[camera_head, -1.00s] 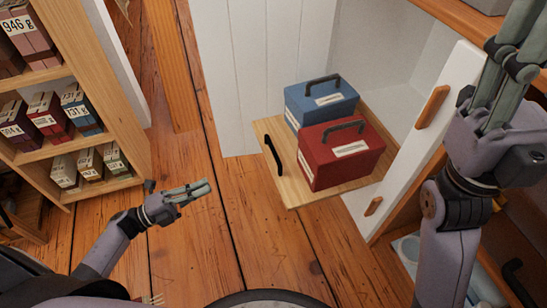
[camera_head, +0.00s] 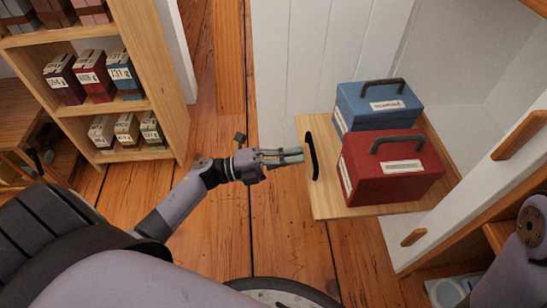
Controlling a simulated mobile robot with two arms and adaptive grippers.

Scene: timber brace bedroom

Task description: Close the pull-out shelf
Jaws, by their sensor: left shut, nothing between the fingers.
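The pull-out shelf (camera_head: 330,205) is a light wooden board that sticks out from the white cabinet (camera_head: 445,105). A dark handle (camera_head: 312,157) is on its front edge, at the left. A blue box (camera_head: 376,108) and a red box (camera_head: 392,170), both with dark carrying handles, stand on the shelf. My left gripper (camera_head: 300,156) is shut and empty, with its fingertips just left of the dark handle; whether they touch it I cannot tell. Of my right arm only a link shows at the right edge; its gripper is out of view.
A wooden bookcase (camera_head: 140,102) with several labelled boxes stands at the left. A white door with wooden handles (camera_head: 520,135) stands open at the right, close to the shelf. Bare plank floor (camera_head: 215,235) lies between bookcase and shelf.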

